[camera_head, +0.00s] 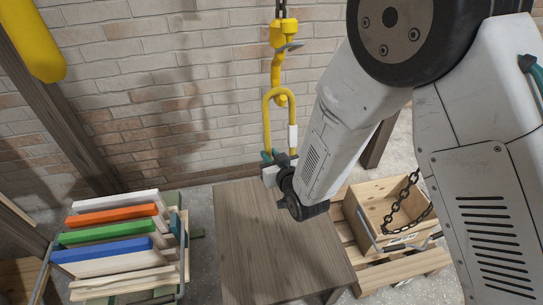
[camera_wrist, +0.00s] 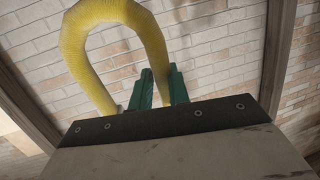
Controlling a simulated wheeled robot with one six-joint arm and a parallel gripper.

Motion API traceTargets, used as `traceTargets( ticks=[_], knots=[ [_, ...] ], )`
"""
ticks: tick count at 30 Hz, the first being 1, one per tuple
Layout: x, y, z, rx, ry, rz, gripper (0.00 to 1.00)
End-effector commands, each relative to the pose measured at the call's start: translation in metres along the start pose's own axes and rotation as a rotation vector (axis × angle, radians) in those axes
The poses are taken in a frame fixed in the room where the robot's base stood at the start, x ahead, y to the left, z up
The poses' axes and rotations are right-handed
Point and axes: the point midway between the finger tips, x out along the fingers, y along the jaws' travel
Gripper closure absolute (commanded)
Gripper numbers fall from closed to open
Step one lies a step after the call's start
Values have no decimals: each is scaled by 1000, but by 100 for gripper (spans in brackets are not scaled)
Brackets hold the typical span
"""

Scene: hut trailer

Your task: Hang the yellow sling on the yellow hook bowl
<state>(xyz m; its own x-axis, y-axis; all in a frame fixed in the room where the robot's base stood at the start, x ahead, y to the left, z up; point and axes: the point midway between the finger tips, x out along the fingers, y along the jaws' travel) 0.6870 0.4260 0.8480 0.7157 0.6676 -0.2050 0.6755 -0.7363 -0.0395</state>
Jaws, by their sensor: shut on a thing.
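The yellow sling (camera_head: 267,112) is an upright loop with a white label on its right leg. My gripper (camera_head: 268,157) is shut on the lower left leg of the sling, below the hook. The yellow hook (camera_head: 276,71) hangs from above, and the top of the sling's loop is at its lower curve. I cannot tell whether the loop sits in the hook or only overlaps it in the picture. The wrist view shows the sling's arch (camera_wrist: 108,12) rising above the green fingers (camera_wrist: 160,88); the hook is not seen there.
A wooden table (camera_head: 265,235) stands below, its top bare. A rack of coloured boards (camera_head: 110,225) is at the left. A wooden crate with a chain (camera_head: 378,215) sits on a pallet at the right. A brick wall (camera_head: 160,90) is behind.

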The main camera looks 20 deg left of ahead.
Motion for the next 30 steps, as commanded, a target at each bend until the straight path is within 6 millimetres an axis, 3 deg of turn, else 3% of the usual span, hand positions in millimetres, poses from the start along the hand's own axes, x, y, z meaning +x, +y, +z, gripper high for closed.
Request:
traceTargets(
  ticks=[1,3,14,24,30],
  knots=[
    [0,0,0,0,1,0,77],
    [0,0,0,0,1,0,57],
    [-5,0,0,0,-1,0,57],
    [-59,0,0,0,-1,0,57],
    [-76,1,0,0,0,0,57]
  ],
)
